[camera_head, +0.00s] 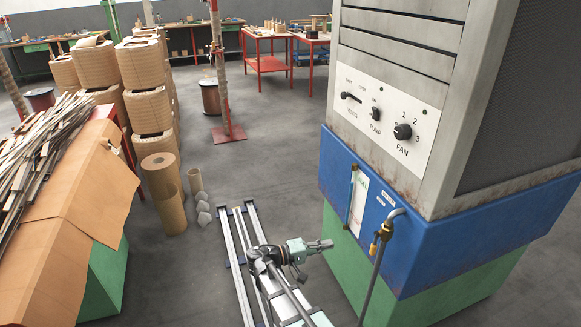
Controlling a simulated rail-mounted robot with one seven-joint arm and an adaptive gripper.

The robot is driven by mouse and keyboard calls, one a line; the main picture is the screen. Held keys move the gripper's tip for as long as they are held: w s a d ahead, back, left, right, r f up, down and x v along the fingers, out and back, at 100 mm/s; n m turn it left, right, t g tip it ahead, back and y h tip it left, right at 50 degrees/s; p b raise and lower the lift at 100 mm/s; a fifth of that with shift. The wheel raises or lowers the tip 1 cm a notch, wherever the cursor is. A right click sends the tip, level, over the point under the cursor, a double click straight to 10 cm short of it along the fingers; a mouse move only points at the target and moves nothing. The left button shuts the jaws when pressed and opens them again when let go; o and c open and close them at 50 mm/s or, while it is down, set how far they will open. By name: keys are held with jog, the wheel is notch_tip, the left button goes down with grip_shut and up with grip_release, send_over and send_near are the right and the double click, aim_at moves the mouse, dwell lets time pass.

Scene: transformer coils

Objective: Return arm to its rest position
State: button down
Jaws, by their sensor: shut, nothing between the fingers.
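My arm is folded low over the floor rail (240,262) in the lower middle of the head camera view. My gripper (328,244) points right, toward the lower green part of the machine cabinet (365,270). Its fingers look closed together with nothing between them. It appears apart from the cabinet, though the exact gap is hard to judge.
The cabinet has a control panel (384,117) with knobs and pipes (380,240) on its front. Left stand brown rolls (160,178), stacked coils (150,108) and a bench with wood strips (40,150). Grey floor (285,150) is clear beyond the rail.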

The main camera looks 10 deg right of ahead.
jog(key=s+a+f+n+g+y+p, duration=0.1)
jog(key=s+f+g+y+p, duration=0.1)
jog(key=s+f+y, duration=0.6)
jog(key=s+f+n+g+y+p, duration=0.1)
jog(key=s+f+n+g, duration=0.1)
jog(key=s+f, duration=0.8)
jog(key=s+a+f+m+g+y+p, duration=0.1)
jog(key=s+f+m+g+y+p, duration=0.1)
jog(key=s, duration=1)
jog(key=s+a+f+m+g+y+p, duration=0.2)
jog(key=s+f+y+p, duration=0.3)
jog(key=s, duration=0.8)
jog(key=shift+a+f+g+y+p, duration=0.25)
jog(key=shift+f+g+y, duration=0.25)
jog(key=shift+g+y, duration=0.3)
jog(key=shift+w, duration=0.1)
dwell(2.8)
